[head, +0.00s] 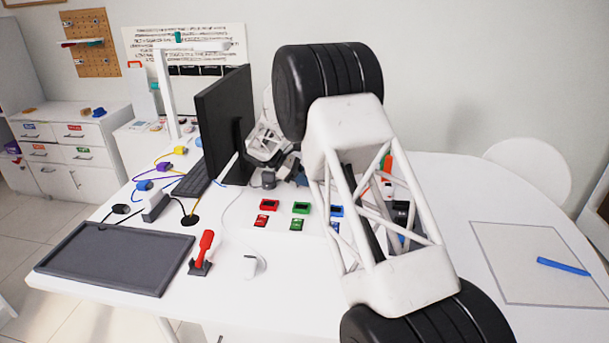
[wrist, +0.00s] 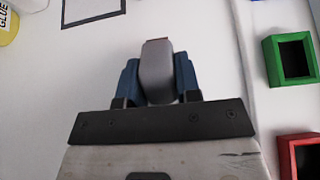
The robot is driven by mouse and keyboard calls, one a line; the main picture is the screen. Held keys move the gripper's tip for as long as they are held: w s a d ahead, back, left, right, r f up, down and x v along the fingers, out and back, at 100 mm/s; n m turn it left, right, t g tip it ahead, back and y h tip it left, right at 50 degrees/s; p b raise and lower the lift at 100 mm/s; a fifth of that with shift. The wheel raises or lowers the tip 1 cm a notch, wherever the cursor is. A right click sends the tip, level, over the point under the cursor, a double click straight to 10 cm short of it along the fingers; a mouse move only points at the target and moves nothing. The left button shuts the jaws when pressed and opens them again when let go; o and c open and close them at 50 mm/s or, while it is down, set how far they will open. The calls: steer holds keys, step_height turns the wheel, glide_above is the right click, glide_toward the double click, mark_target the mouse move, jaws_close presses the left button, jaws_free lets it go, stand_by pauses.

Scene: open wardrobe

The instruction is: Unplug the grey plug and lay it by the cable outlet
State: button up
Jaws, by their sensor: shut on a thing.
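My gripper (head: 284,178) is behind the trays, right of the monitor, and its blue fingers are shut on a small grey body, which looks like the grey plug (head: 268,181). In the wrist view the grey plug (wrist: 156,72) sits between the fingertips, rounded, with a small reddish patch at its far end. A pale cable (head: 226,213) runs from near it across the desk; its join is unclear. The cable outlet (head: 190,220) is a black disc in the desk, left of the gripper. A grey power strip (head: 156,207) lies left of the outlet.
Yellow (head: 180,150), purple (head: 163,167), blue (head: 144,185) and dark (head: 121,209) plugs lie left. A monitor (head: 223,125) stands between them and my gripper. A dark tray (head: 115,258), red-handled tool (head: 203,250) and white device (head: 250,266) are in front. Red (head: 269,205) and green (head: 301,208) trays are close.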

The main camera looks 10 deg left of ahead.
steer(key=shift+f, duration=0.1)
stand_by(0.3)
steer(key=o, duration=1.4)
steer(key=a+r, duration=0.3)
steer(key=r, duration=0.4)
steer(key=shift+a, duration=0.2)
stand_by(0.5)
steer(key=shift+r, duration=0.1)
